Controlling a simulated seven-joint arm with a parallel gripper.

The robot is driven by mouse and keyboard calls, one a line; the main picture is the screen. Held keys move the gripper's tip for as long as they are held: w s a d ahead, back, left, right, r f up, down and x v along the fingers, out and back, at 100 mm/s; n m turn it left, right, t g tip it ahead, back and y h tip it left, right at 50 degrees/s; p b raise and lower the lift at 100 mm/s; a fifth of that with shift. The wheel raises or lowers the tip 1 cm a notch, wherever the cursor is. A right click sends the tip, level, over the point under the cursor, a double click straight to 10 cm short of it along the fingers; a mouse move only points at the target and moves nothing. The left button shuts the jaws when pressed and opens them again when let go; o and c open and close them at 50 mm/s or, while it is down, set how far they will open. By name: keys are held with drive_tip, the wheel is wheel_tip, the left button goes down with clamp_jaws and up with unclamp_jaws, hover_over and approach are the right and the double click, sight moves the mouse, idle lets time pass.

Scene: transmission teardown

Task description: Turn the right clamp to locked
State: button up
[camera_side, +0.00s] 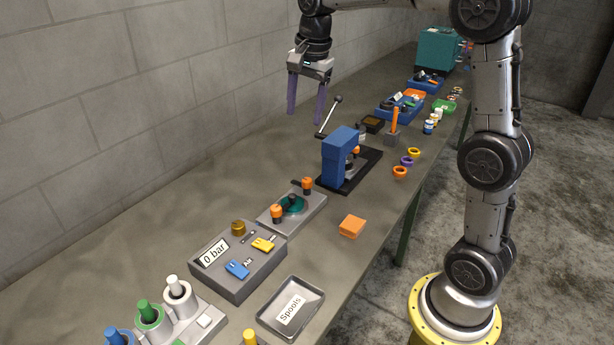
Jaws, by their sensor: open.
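A grey fixture plate (268,222) lies on the table with a dark green round part (291,206) at its middle. Two orange-topped clamps stand on it, one on each side of the round part. The right clamp (307,186) is at the far right end, and the left clamp (277,212) is at the near left end. Whether either is locked is too small to tell. My gripper (305,116) is open and empty, pointing down, in the air above and beyond the fixture.
A blue press (340,152) with a raised lever stands just right of the fixture. A grey gauge box (225,280) reading "0 bar" sits to the near left. An orange block (352,225) and a Spools tray (272,328) lie in front. The table is clear toward the wall.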

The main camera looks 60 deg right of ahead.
drive_tip(key=w+d+f+g, duration=0.1)
drive_tip(key=w+d+f, duration=0.2)
drive_tip(key=d+f, duration=0.15)
drive_tip(key=m+g, duration=0.1)
approach(307, 180)
drive_tip(key=shift+y, duration=0.3)
drive_tip(key=f, duration=0.8)
drive_tip(key=shift+d+f, duration=0.25)
drive_tip(key=shift+f, duration=0.1)
clamp_jaws()
